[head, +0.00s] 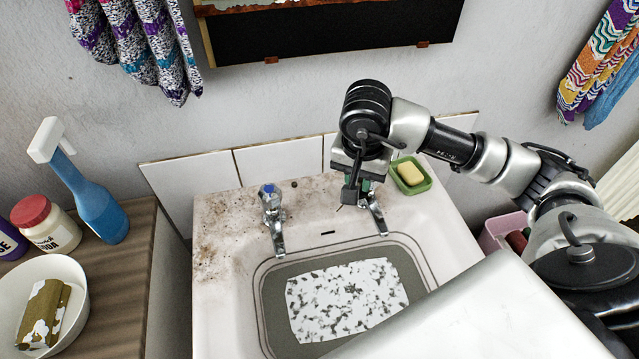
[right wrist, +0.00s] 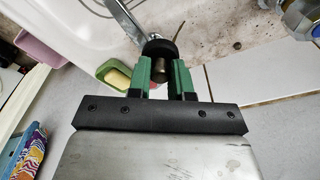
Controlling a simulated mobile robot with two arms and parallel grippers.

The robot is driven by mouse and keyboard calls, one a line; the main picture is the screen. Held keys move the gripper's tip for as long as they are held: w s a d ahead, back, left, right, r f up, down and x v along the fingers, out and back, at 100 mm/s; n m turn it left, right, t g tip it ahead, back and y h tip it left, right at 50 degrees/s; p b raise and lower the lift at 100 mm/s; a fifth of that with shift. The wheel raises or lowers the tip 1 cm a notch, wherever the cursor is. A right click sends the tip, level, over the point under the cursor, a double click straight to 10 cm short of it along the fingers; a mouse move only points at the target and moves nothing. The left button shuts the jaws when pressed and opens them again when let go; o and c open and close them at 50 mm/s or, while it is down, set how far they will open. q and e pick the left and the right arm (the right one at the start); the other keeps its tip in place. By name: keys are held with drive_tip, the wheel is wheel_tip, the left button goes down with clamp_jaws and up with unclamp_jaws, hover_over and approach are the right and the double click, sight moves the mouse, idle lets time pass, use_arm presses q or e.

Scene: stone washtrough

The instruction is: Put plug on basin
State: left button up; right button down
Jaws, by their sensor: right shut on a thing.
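The plug (right wrist: 160,48) is a dark round disc with a metallic stem, seen in the right wrist view. My right gripper (right wrist: 160,76) is shut on it between its green fingertips. A thin dark strand, perhaps its chain, runs off beside it. In the head view my right gripper (head: 358,180) is over the back ledge of the white basin (head: 222,310), by the right tap. I cannot clearly make out the plug there. The basin's bowl holds grey water with a patch of white foam, and its drain is hidden. My left gripper is not in view.
The left tap (head: 272,215) and right tap (head: 374,212) stand on the stained ledge. A green soap dish (head: 411,180) with yellow soap is just right of the gripper. A wooden counter (head: 135,270) with a blue spray bottle (head: 95,205) and white bowl (head: 75,335) stands left.

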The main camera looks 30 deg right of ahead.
drive_tip(key=w+a+f, duration=0.1)
drive_tip(key=w+f, duration=0.1)
drive_tip(key=w, duration=0.1)
drive_tip(key=w+a+f+p, duration=0.1)
drive_tip(key=w, duration=0.2)
drive_tip(key=w+a+f, duration=0.1)
drive_tip(key=w+f, duration=0.1)
drive_tip(key=w, duration=0.1)
drive_tip(key=shift+w+f, duration=0.1)
drive_tip(key=shift+f, duration=0.25)
drive_tip(key=shift+w+f, duration=0.1)
drive_tip(key=shift+f, duration=0.1)
wheel_tip(320, 180, down, 3)
drive_tip(key=shift+f+p, duration=0.1)
drive_tip(key=shift+p, duration=0.55)
drive_tip(key=shift+f, duration=0.3)
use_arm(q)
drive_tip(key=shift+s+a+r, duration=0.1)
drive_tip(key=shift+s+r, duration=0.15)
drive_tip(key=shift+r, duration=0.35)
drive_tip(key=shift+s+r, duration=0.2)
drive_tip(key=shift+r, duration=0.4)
use_arm(e)
drive_tip(key=shift+f, duration=0.2)
drive_tip(key=c, duration=1)
unclamp_jaws()
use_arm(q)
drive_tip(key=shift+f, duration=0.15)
